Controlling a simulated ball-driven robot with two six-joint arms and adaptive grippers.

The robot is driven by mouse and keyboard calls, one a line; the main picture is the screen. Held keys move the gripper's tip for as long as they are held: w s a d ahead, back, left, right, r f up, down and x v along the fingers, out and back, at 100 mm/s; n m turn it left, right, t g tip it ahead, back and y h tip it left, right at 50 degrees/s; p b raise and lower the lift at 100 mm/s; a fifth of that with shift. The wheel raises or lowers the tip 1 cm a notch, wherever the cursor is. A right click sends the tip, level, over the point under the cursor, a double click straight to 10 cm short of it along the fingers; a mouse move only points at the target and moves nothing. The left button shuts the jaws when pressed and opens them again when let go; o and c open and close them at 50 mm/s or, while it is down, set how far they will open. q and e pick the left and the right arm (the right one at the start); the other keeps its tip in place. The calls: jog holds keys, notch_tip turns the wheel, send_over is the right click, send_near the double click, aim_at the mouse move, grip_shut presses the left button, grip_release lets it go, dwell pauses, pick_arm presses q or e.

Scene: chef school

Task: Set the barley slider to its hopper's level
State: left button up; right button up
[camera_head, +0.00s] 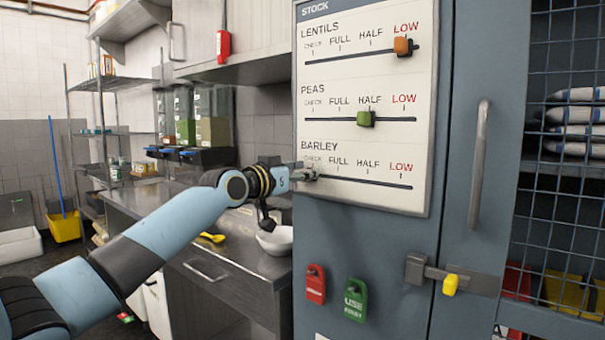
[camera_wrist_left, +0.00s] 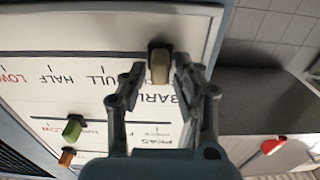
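The stock board (camera_head: 345,135) has three slider rows. The bottom row is the barley track (camera_head: 375,182), marked CHECK, FULL, HALF and LOW. The beige barley slider (camera_wrist_left: 160,67) shows in the left wrist view, near the track's CHECK end; in the head view my gripper hides it. My left gripper (camera_head: 308,173) is at that end, its fingers (camera_wrist_left: 158,72) open on either side of the slider, with a small gap visible on the left. Clear hoppers (camera_head: 201,105) stand at the back, one with green and one with tan contents; their labels are unreadable. My right gripper is not in view.
The lentils slider (camera_head: 403,47) is at LOW and the peas slider (camera_head: 366,119) at HALF. Red (camera_head: 315,284) and green (camera_head: 355,300) tags hang below the board. A door handle (camera_head: 479,165) stands right of it. A white bowl (camera_head: 276,241) sits on the counter below my arm.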

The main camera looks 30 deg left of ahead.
aim_at(368, 177)
pick_arm(q)
grip_shut()
jog(key=shift+d+p, duration=0.35)
jog(key=d+p, duration=0.3)
jog(key=d, duration=0.1)
jog(key=shift+s+r, duration=0.2)
jog(key=shift+r, duration=0.05)
jog(key=d+p, duration=0.1)
jog(key=d, duration=0.4)
jog(key=d+p, duration=0.1)
jog(key=d, duration=0.2)
jog(key=shift+s+d+f+p, duration=0.15)
jog(key=shift+s+d+p, duration=0.1)
jog(key=shift+s+p, duration=0.1)
jog(key=shift+d, duration=0.45)
